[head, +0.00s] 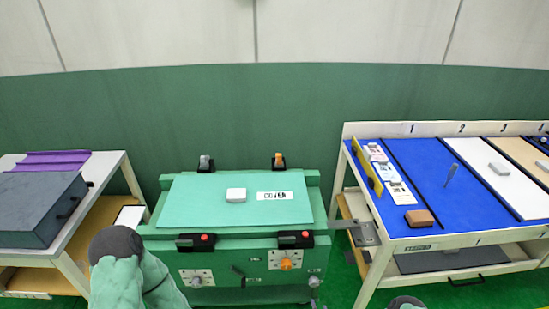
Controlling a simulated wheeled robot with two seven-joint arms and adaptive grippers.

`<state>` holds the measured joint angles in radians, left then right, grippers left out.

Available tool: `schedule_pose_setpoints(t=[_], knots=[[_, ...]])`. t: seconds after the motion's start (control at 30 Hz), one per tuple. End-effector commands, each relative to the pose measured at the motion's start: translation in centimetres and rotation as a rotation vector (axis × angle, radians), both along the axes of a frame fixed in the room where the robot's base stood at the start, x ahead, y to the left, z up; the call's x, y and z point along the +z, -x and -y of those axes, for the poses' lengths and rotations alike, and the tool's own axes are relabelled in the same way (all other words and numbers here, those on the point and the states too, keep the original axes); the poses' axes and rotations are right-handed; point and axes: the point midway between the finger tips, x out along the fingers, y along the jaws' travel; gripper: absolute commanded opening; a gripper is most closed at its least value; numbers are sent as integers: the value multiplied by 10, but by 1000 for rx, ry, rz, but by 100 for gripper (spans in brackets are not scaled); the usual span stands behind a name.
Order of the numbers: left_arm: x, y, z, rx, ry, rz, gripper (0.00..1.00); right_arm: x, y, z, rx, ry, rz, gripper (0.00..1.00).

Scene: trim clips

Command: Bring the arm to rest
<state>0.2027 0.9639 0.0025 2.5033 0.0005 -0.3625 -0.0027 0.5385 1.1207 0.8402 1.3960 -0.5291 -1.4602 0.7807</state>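Part of my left arm, green with a dark grey rounded joint, rises at the bottom left of the head view, in front of the left cart and the green station (160,234). Its gripper does not show. Only a small dark grey piece of my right arm shows at the bottom edge, right of centre. The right gripper is out of view too. A light green panel (200,210) lies flat on top of the station. A white block (236,195) and a printed label (275,195) are on it.
Clamps with red knobs (204,237) and orange parts (278,161) edge the station. At right stands a cart with numbered lanes (455,206), holding a brown block (419,218) and white cards (388,175). At left, a cart carries a dark grey box (40,208) and purple piece (50,160).

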Motion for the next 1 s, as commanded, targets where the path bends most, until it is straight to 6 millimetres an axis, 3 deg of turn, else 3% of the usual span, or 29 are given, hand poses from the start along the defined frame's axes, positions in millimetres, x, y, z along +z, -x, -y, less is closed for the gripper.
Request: schedule_pose_setpoints(t=[0.13,0.27,0.47,0.7,0.83,1.0], knots=[[17,0,0,0,0,0,40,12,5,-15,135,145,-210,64],[27,0,0,0,0,0,40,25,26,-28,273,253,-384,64],[43,0,0,0,0,0,40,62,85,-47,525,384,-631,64],[57,0,0,0,0,0,40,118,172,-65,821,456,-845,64],[60,0,0,0,0,0,40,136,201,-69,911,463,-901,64],[61,0,0,0,0,0,40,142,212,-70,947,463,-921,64]])
